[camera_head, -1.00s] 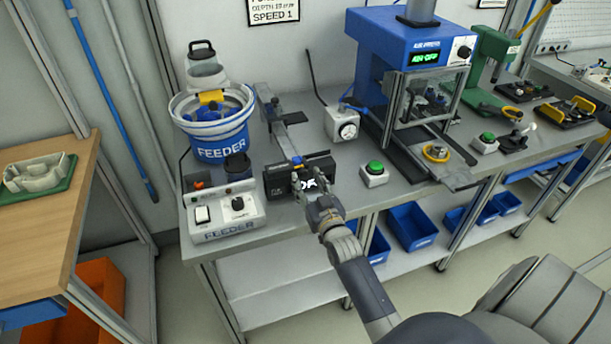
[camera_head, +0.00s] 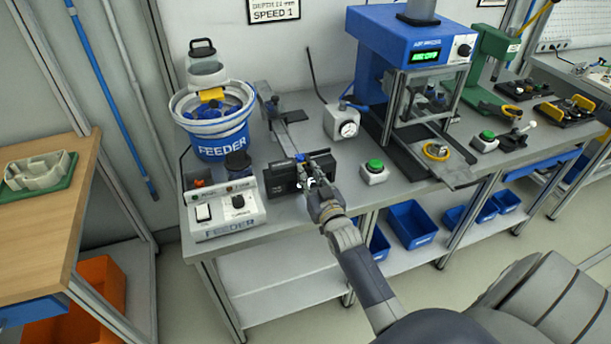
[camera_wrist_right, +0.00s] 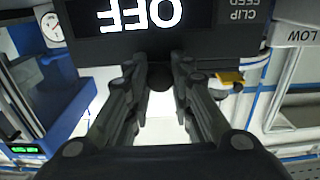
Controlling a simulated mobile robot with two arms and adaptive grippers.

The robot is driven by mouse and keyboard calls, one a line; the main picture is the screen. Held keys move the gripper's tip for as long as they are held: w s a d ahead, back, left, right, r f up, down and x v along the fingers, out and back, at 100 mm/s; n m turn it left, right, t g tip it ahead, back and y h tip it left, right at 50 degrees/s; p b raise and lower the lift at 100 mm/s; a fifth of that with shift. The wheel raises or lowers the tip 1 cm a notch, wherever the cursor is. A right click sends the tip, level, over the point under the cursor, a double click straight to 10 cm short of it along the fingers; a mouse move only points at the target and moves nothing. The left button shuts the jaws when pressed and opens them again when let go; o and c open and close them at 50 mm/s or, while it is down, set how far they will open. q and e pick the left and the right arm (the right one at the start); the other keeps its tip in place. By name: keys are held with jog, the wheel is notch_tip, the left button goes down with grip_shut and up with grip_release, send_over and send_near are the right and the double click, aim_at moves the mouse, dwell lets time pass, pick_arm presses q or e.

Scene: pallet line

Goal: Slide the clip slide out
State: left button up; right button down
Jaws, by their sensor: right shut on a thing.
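The clip slide unit is a grey rail (camera_head: 283,128) running back from a black box (camera_head: 281,181) at the front edge of the bench. In the right wrist view the box's dark face (camera_wrist_right: 200,14) shows large white "OFF" and "CLIP FEED" lettering, upside down. My right gripper (camera_head: 307,182) is in front of the box's right part. Its fingers (camera_wrist_right: 160,88) are shut on a dark round knob (camera_wrist_right: 160,77) in front of the face. The fingers hide part of the box in the head view. My left gripper is not in view.
The feeder bowl (camera_head: 214,125) and its control box (camera_head: 227,211) stand left of the clip unit. A green button (camera_head: 374,167) and dial gauge (camera_head: 344,124) are to the right, then the blue press (camera_head: 405,42). Blue bins (camera_head: 412,225) sit under the bench.

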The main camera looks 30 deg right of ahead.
jog(key=d, duration=0.2)
jog(key=s+d, duration=0.1)
jog(key=d, duration=0.4)
jog(key=shift+s+f, duration=0.1)
jog(key=shift+s, duration=0.25)
jog(key=shift+a, duration=0.15)
jog(key=c, duration=1.6)
grip_release()
jog(key=shift+c, duration=0.2)
jog(key=shift+o, duration=1.2)
jog(key=shift+d, duration=0.2)
jog(key=shift+s+a, duration=0.2)
jog(key=shift+s, duration=0.15)
jog(key=v, duration=1.1)
